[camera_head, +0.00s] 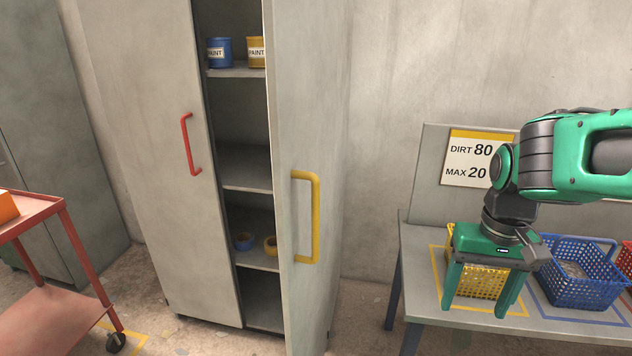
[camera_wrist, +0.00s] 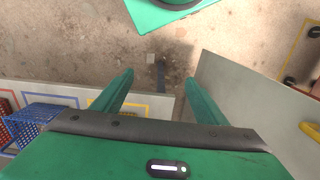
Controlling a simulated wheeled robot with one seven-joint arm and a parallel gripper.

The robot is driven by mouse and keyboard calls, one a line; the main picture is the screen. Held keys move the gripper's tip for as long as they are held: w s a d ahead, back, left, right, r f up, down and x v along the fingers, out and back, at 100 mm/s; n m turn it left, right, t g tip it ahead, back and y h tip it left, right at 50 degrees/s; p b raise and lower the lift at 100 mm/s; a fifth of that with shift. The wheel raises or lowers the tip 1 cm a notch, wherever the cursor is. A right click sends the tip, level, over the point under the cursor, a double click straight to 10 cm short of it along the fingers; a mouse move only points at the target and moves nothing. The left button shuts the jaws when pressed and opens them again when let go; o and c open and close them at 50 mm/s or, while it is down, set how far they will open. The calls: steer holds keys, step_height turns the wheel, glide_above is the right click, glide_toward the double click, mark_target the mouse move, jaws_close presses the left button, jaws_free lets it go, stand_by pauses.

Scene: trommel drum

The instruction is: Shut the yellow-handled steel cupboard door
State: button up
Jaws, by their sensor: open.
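The grey steel cupboard's right door (camera_head: 308,150) with the yellow handle (camera_head: 316,215) stands open, swung out toward me. The shelves show in the gap between it and the left door (camera_head: 150,150), which has a red handle (camera_head: 189,143) and looks closed. My gripper (camera_head: 483,308) is open and empty, to the right of the open door and above the bench, apart from the handle. In the wrist view, my gripper (camera_wrist: 155,88) has its two fingers spread, with the grey door (camera_wrist: 250,120) to their right and part of the yellow handle (camera_wrist: 309,130) at the right edge.
A grey bench (camera_head: 425,270) with yellow (camera_head: 480,282) and blue (camera_head: 585,285) baskets stands at the right. A red cart (camera_head: 60,240) stands at the left. Paint tins (camera_head: 219,53) sit on an upper shelf. Some floor is clear between door and bench.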

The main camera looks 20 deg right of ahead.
steer(key=shift+s+r, duration=0.25)
steer(key=shift+s, duration=0.1)
steer(key=c, duration=0.5)
steer(key=shift+w+a+r+n, duration=0.1)
steer(key=shift+w+a+n, duration=0.15)
steer(key=shift+n, duration=0.55)
steer(key=c, duration=0.5)
steer(key=w+a+n, duration=0.1)
steer(key=w+n, duration=0.1)
steer(key=w+a+n+y, duration=0.1)
steer(key=w+n, duration=0.1)
steer(key=n, duration=0.1)
steer(key=w+n, duration=0.2)
steer(key=shift+w+a+n, duration=0.3)
steer(key=shift+w+a, duration=0.05)
steer(key=shift+a, duration=0.05)
jaws_close()
steer(key=n+y, duration=0.6)
steer(key=n, duration=1.9)
glide_toward(295, 293)
steer(key=shift+w+x, duration=0.2)
steer(key=shift+x, duration=2.05)
